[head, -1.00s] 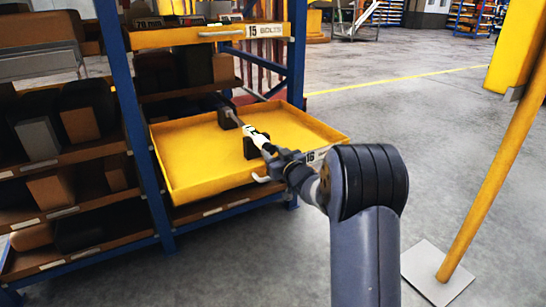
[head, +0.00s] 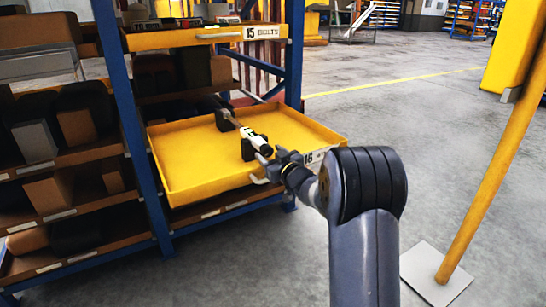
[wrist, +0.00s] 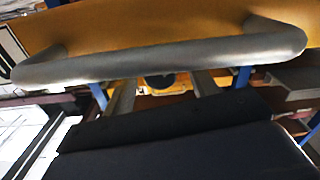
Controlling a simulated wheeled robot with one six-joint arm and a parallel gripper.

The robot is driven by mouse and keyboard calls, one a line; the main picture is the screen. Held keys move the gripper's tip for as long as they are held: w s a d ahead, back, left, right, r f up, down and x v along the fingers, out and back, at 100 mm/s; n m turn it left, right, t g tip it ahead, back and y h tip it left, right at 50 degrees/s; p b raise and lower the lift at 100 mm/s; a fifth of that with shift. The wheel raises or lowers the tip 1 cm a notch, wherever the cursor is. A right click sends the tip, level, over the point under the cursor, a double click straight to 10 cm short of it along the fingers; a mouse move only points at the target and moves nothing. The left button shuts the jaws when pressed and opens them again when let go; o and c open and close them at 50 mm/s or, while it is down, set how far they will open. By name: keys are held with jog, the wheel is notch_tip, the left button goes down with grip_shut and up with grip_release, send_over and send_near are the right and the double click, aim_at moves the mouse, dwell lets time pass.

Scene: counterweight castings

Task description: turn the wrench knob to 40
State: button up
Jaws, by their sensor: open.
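A wrench (head: 236,121) lies in the pulled-out yellow drawer (head: 190,160), resting on two dark cradles (head: 250,150). Its white handle part (head: 257,142) has dark markings, too small to read. Its pale knob end (head: 266,151) points toward my gripper (head: 281,156). My gripper is open and empty, just right of the knob end, close to it and seemingly apart. The wrist view shows no wrench or knob that I can make out. The knob's setting cannot be read.
A grey bar handle (wrist: 160,62) crosses the wrist view close up. The drawer labelled 15 BOLTS (head: 200,36) sits above on the blue rack (head: 130,110). A yellow post (head: 485,180) stands at right. Grey floor between is clear.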

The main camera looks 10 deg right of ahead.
jog(key=p+v, duration=0.2)
jog(key=v, duration=0.8)
jog(key=shift+s, duration=0.4)
jog(key=shift+d, duration=0.15)
